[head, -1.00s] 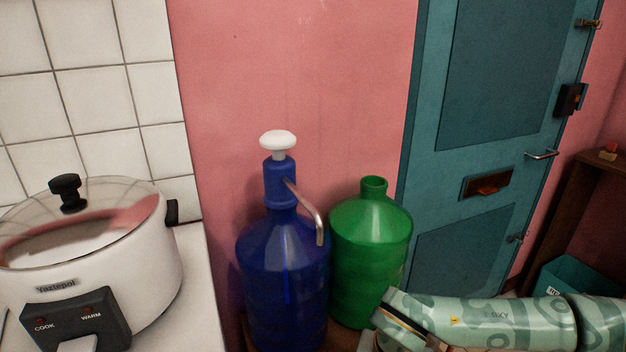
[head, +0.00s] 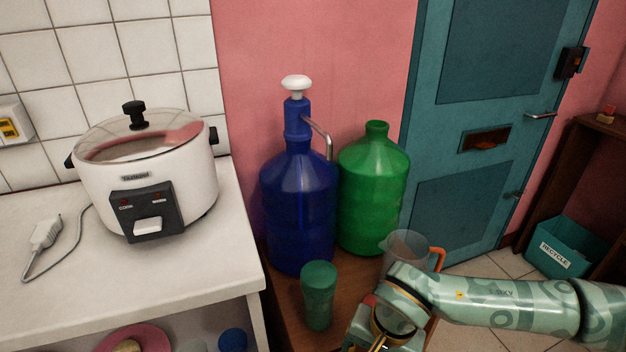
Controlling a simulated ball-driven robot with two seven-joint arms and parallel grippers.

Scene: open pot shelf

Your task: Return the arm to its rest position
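My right arm comes in from the right in the head view and bends down at the wrist in front of the bottles. The wrist end of my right gripper (head: 384,344) is at the bottom edge, and its fingers are cut off or hidden, so I cannot see whether they hold anything. It is over or beside the low wooden stand, close to a clear jug (head: 404,250) with an orange handle that the arm partly hides. My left arm and gripper are not in view.
A blue bottle with a pump (head: 300,205), a green bottle (head: 374,190) and a green tumbler (head: 319,295) stand on the wooden stand (head: 285,300). A rice cooker (head: 200,185) sits on the white counter (head: 215,255) at left. A teal recycle bin (head: 560,247) stands at right.

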